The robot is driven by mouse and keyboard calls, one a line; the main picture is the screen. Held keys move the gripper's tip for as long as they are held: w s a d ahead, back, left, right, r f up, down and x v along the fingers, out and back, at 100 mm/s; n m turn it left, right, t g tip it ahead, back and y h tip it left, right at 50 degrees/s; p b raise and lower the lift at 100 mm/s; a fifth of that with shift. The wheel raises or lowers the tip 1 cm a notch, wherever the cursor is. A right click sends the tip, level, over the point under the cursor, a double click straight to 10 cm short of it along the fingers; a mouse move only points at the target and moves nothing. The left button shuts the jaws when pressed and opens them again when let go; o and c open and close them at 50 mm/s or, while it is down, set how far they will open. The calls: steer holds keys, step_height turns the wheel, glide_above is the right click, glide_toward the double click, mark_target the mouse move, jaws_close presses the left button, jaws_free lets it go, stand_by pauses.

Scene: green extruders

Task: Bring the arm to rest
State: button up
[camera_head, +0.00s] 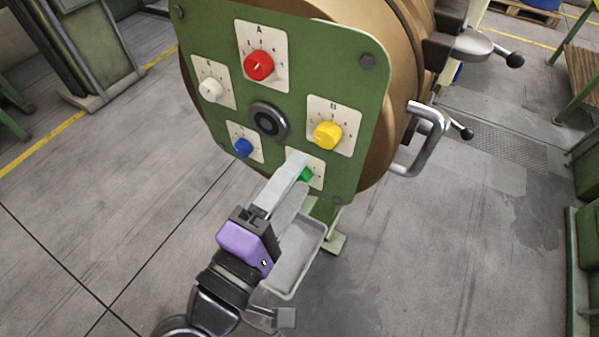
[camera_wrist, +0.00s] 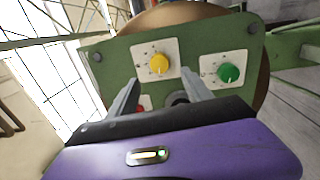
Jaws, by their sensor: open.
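My gripper (camera_head: 298,174) is in front of the lower part of a green panel (camera_head: 345,85). It is open and its fingers hold nothing that I can see. In the head view its fingers partly cover the green knob (camera_head: 306,174) and its plate. In the wrist view the fingers (camera_wrist: 160,77) point at the panel between the yellow knob (camera_wrist: 159,63) and a dark round hub (camera_wrist: 179,98). The green knob (camera_wrist: 228,73) stands clear to the right of them there. I cannot tell the gap to the panel.
The panel also carries a red knob (camera_head: 258,65), white knob (camera_head: 211,90), blue knob (camera_head: 243,147) and yellow knob (camera_head: 327,135). A metal handle (camera_head: 428,140) juts out at right. A grey tray (camera_head: 295,262) lies below my gripper. The floor (camera_head: 470,240) at right is open.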

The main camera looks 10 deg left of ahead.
stand_by(0.4)
steer(key=w+a+f+n+y, duration=0.1)
steer(key=a+f+n+y, duration=0.15)
steer(key=a+y, duration=0.65)
steer(key=s+d+f+m+g+y+b, duration=0.1)
steer(key=s+d+f+m+g+y, duration=0.1)
steer(key=s+d+f+m+y, duration=0.45)
steer(key=s+d+f+m+h+b, duration=0.1)
steer(key=s+d+f+m+h, duration=0.1)
steer(key=s+d, duration=0.4)
steer(key=s+d+f+m+h+b, duration=0.1)
steer(key=s+d+f+m+h, duration=0.2)
steer(key=d, duration=0.9)
steer(key=s+d+f+m+h+b, duration=0.1)
steer(key=s+d+f+m+h, duration=0.1)
steer(key=s+d+m, duration=0.3)
steer(key=s+d+h, duration=0.1)
steer(key=s+d, duration=0.3)
steer(key=d, duration=0.1)
steer(key=shift+s+f+g+h, duration=0.3)
steer(key=shift+g+h, duration=0.05)
steer(key=shift+g, duration=0.05)
